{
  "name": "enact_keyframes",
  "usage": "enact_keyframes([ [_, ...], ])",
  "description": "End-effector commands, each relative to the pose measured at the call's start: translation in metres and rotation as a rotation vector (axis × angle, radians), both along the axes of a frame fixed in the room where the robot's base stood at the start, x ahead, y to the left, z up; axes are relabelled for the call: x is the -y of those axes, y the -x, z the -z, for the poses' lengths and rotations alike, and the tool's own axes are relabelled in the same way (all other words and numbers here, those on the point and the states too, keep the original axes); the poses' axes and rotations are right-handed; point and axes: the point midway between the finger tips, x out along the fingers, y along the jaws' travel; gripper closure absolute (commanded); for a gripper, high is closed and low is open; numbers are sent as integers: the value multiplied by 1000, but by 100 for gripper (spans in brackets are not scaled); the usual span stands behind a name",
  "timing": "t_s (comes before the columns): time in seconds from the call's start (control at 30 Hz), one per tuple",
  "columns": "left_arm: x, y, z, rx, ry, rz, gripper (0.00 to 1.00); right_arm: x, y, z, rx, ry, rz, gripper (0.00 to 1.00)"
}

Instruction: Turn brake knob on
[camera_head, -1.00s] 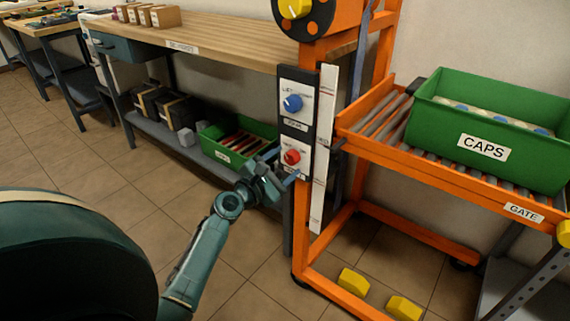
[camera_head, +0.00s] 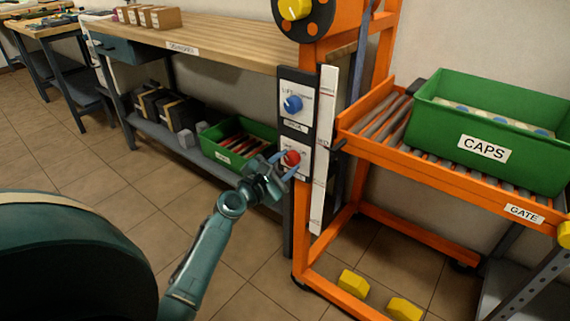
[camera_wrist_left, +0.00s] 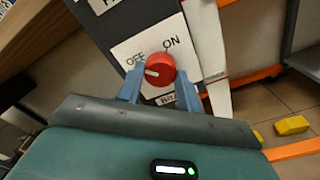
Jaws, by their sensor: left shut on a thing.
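The red brake knob (camera_head: 291,158) sits on the lower white plate of the dark panel on the orange frame's post. It also shows in the left wrist view (camera_wrist_left: 161,68), between the words OFF and ON, with its white mark on the left, OFF side. My left gripper (camera_head: 281,166) is at the knob, its blue fingers on either side of it and shut on it. The fingers also show in the left wrist view (camera_wrist_left: 160,88). The plate's lower label is partly hidden by a finger. My right gripper is not in view.
A blue LIFT knob (camera_head: 293,104) is just above the brake knob. Right of the panel, a green CAPS bin (camera_head: 484,149) stands on an orange roller rack. A wooden bench (camera_head: 215,45) stands behind, with another green bin (camera_head: 238,163) on its lower shelf. Yellow blocks (camera_head: 353,283) are low at the frame.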

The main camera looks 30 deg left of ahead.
Motion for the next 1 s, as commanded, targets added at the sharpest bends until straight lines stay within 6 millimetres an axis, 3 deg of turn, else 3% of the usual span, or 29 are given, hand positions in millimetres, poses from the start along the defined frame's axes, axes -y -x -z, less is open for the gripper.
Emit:
enact_keyframes([
  [0.37, 0, 0, 1, 7, -97, 2, 87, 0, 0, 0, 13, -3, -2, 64],
  [1.0, 0, 0, 0, 51, -663, 3, 87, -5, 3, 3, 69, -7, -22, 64],
])
